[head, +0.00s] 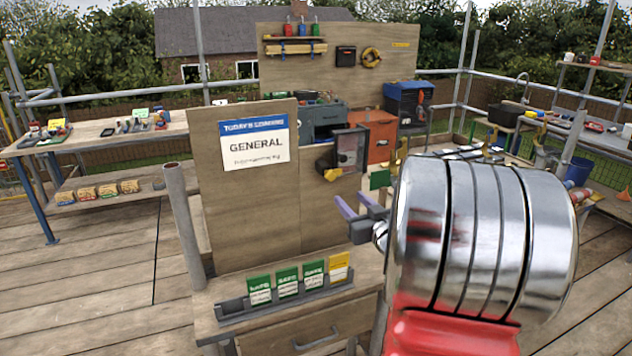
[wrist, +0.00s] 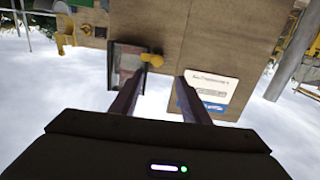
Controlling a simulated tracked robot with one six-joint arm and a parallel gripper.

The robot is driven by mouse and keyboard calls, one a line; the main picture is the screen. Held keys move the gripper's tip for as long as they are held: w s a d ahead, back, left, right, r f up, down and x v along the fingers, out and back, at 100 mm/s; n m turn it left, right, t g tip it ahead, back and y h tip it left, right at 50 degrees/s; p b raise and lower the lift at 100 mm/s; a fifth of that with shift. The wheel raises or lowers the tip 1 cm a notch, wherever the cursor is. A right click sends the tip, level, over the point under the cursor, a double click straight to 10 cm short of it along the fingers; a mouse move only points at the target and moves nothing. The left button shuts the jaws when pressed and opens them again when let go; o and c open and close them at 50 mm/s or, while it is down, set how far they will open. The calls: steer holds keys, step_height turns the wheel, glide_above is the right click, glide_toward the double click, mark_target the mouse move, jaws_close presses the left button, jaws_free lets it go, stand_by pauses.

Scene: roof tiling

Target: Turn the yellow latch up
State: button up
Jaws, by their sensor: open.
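The yellow latch (head: 333,174) is on the upright wooden board, at the lower left of a small dark-framed case with a clear front (head: 350,148). It lies roughly sideways in the head view. In the wrist view, which is upside down, the latch (wrist: 152,59) shows beside the case (wrist: 127,75). My gripper (head: 350,199) is in front of the board, a little below and right of the latch in the head view. Its two fingers (wrist: 160,72) are apart and empty, with the latch appearing between and just beyond their tips. I see no contact.
A sign (head: 254,143) hangs on the board's left part. Below it, a rack (head: 285,306) holds several green and yellow packets on a drawer unit. An orange box (head: 381,138) and a blue cabinet (head: 408,103) stand behind. Workbenches lie at both sides.

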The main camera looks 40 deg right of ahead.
mark_target(332, 177)
steer(key=shift+s+d+f+t, duration=0.15)
steer(key=shift+s+d+t, duration=0.15)
steer(key=shift+s+d, duration=0.15)
steer(key=shift+w, duration=0.2)
steer(key=x, duration=1.3)
steer(key=shift+w+f, duration=0.1)
steer(key=shift+w, duration=0.2)
steer(key=shift+c, duration=0.2)
